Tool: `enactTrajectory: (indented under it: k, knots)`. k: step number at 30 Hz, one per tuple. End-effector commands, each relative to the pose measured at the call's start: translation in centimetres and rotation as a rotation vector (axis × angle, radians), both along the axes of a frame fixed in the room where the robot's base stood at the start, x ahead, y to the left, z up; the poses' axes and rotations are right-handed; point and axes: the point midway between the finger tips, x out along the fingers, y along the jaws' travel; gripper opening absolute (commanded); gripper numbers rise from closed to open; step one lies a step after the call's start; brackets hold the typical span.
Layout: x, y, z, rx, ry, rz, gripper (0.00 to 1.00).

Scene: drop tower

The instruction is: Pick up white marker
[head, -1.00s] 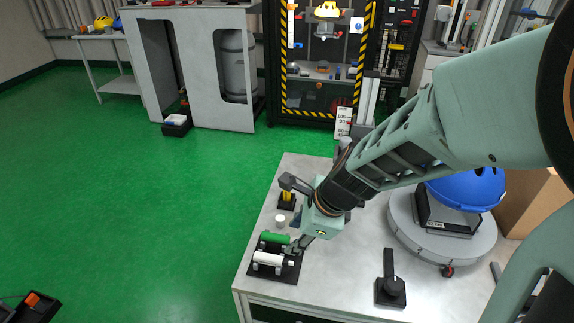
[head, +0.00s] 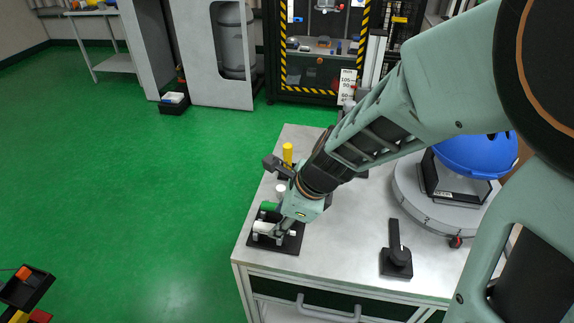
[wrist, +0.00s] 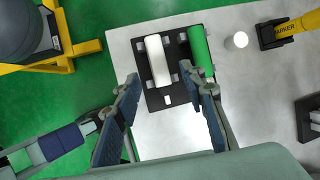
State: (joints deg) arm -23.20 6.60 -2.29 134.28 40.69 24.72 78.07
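The white marker (wrist: 157,60) lies in a black holder (wrist: 158,101), left of the green marker (wrist: 200,50) in the wrist view. In the head view the white marker (head: 262,227) shows at the near side of the holder, partly covered by my gripper. My gripper (wrist: 170,90) is open and empty. Its fingers are wide apart; in the wrist view the left one is left of the white marker's near end and the right one is at the green marker's near end. In the head view my gripper (head: 273,200) is over the holder.
A black lever device (head: 397,255) and a round base with a blue dome (head: 470,157) are to the right. The holder is close to the table's left edge.

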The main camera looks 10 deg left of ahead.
Motion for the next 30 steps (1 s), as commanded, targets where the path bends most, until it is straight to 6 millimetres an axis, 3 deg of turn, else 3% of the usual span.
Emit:
enactTrajectory:
  k: [10, 20, 30]
  knots:
    - [0.6, 1.5, -4.0, -0.001, 0.000, 0.002, 0.38]
    - [0.8, 1.7, -4.2, -0.002, 0.000, 0.001, 0.38]
    - [0.8, 1.7, -4.2, -0.002, 0.000, 0.001, 0.01]
